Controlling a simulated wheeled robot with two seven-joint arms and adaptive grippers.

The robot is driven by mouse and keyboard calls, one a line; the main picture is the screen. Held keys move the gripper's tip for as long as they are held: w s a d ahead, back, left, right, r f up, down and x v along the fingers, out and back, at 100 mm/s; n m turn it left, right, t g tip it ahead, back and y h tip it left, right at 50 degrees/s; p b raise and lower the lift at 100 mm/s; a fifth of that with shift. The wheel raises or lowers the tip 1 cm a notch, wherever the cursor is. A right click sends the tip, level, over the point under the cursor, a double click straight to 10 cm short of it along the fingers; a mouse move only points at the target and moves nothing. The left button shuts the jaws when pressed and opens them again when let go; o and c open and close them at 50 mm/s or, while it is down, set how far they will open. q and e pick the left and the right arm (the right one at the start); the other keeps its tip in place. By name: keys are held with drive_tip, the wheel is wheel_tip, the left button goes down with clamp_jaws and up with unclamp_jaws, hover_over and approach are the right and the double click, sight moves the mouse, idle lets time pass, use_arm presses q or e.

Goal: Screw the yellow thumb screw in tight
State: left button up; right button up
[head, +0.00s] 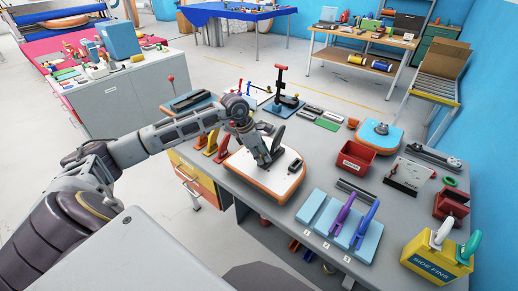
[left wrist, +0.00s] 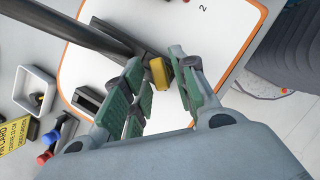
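The yellow thumb screw (left wrist: 160,73) shows in the left wrist view at the end of a dark fin base on a white board with an orange rim (left wrist: 232,80). My left gripper (left wrist: 160,80) has its green-padded fingers on either side of the screw. The fingers stand apart, with narrow gaps seeming to show beside the screw; contact is hard to judge. In the head view my left gripper (head: 266,160) is low over the same board (head: 243,163) and hides the screw. A dark fin (head: 276,138) stands beside the gripper. My right gripper is not in view.
The grey bench (head: 315,160) also holds a red bin (head: 354,162), a blue tray with purple and blue fins (head: 343,222), and a yellow side fins box (head: 434,262).

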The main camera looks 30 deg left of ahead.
use_arm(q)
drive_tip(key=shift+d+f, duration=0.15)
drive_tip(key=shift+f, duration=0.2)
clamp_jaws()
drive_tip(key=shift+c, duration=2)
unclamp_jaws()
clamp_jaws()
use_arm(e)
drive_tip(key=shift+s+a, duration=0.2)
use_arm(q)
drive_tip(key=shift+w+m, duration=0.1)
drive_tip(key=shift+m, duration=0.2)
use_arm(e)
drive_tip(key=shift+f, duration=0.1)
use_arm(q)
drive_tip(key=shift+m+g+b, duration=0.3)
drive_tip(key=shift+m+b, duration=0.3)
drive_tip(key=shift+m, duration=0.3)
drive_tip(key=shift+m+h, duration=0.3)
drive_tip(key=shift+m, duration=0.3)
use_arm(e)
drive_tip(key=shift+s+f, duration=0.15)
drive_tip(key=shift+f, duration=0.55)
